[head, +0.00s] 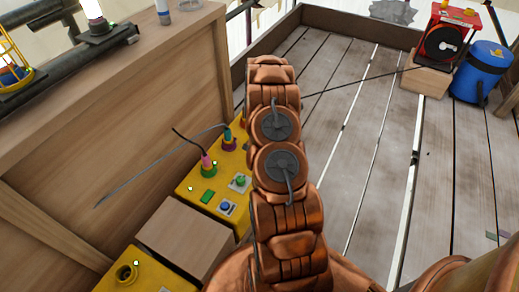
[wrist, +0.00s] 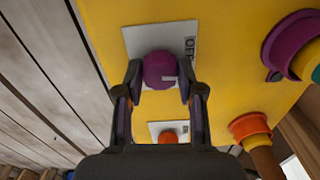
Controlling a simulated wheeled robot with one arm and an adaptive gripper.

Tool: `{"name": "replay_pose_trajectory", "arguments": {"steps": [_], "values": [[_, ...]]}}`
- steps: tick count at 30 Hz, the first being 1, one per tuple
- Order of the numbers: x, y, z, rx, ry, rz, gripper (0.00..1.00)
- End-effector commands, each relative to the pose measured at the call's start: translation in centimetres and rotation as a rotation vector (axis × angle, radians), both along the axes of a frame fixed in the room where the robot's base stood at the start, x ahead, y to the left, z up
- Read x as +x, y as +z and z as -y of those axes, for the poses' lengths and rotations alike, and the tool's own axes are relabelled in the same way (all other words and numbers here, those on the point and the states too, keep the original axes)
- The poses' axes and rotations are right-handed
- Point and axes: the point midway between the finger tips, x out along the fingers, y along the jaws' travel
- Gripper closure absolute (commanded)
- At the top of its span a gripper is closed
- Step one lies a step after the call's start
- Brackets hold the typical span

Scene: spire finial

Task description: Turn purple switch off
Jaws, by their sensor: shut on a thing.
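The purple switch (wrist: 159,66) is a round knob on a light plate (wrist: 134,38) fixed to a yellow panel (wrist: 225,75). Dark lettering that looks like "OFF" shows at the plate's right side. My gripper (wrist: 160,84) has one finger on each side of the knob and is shut on it. A small pale mark shows on the knob's lower right. In the head view my copper arm hides the gripper and the purple switch, while part of the yellow box (head: 187,187) shows left of the arm.
An orange knob (wrist: 168,137) sits just below, between my fingers' bases. A purple and green plug (wrist: 292,42) and an orange plug (wrist: 251,128) stand out at right. A wooden block (head: 186,237) and wooden wall lie left; the plank floor (head: 355,140) is mostly clear.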

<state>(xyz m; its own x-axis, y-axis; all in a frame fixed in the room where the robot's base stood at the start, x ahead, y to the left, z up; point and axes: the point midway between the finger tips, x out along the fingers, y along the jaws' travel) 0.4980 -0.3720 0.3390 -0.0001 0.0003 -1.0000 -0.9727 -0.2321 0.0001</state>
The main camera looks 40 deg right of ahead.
Motion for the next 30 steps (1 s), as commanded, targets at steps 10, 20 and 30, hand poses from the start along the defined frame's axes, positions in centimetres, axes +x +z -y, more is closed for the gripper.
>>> {"name": "replay_pose_trajectory", "arguments": {"steps": [10,20,30], "values": [[-0.02,0.0,0.06,-0.001,0.072,0.0,0.97],[-0.04,-0.01,0.06,-0.001,0.074,0.0,0.97],[-0.01,0.0,0.02,0.0,0.074,0.0,0.37]]}}
